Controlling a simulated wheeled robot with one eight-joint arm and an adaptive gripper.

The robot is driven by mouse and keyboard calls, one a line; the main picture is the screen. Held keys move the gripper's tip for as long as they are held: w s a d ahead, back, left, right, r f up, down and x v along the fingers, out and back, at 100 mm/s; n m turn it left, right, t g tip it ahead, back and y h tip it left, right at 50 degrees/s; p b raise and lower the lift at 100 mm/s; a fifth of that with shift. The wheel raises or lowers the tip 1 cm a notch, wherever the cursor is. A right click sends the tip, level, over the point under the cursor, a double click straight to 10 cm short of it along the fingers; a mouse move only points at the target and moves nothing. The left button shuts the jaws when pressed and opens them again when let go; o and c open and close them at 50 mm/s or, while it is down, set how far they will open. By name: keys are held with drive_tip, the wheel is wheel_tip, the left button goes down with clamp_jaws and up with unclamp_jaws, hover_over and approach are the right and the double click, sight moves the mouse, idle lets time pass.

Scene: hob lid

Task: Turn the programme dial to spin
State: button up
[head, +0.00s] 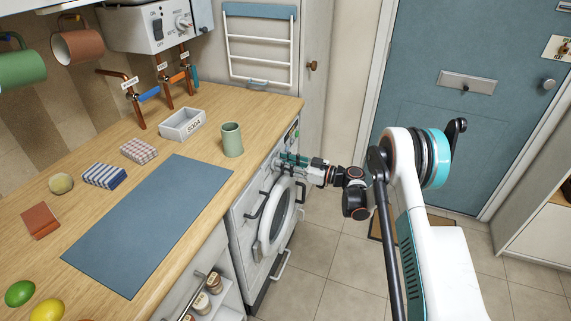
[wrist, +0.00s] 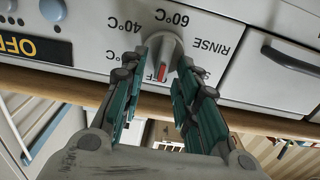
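The programme dial (wrist: 162,50) is a grey-white knob on the washing machine's white front panel, seen upside down in the wrist view. Its red mark (wrist: 162,72) is at the lower side in that picture. The labels 40°C, 60°C and RINSE show around it; a spin label is not visible. My gripper (wrist: 163,62) has its two green-padded fingers apart, one on each side of the dial; I cannot tell whether they touch it. In the head view my gripper (head: 283,160) is at the machine's upper front, and hides the dial.
The washing machine (head: 240,225) stands under the wooden worktop (head: 260,103), whose edge is close above my gripper. A green cup (head: 232,140) stands near that edge. In the wrist view a drawer handle (wrist: 291,62) and a dark OFF display (wrist: 35,47) flank the dial.

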clamp_jaws()
drive_tip(key=shift+m, duration=0.3)
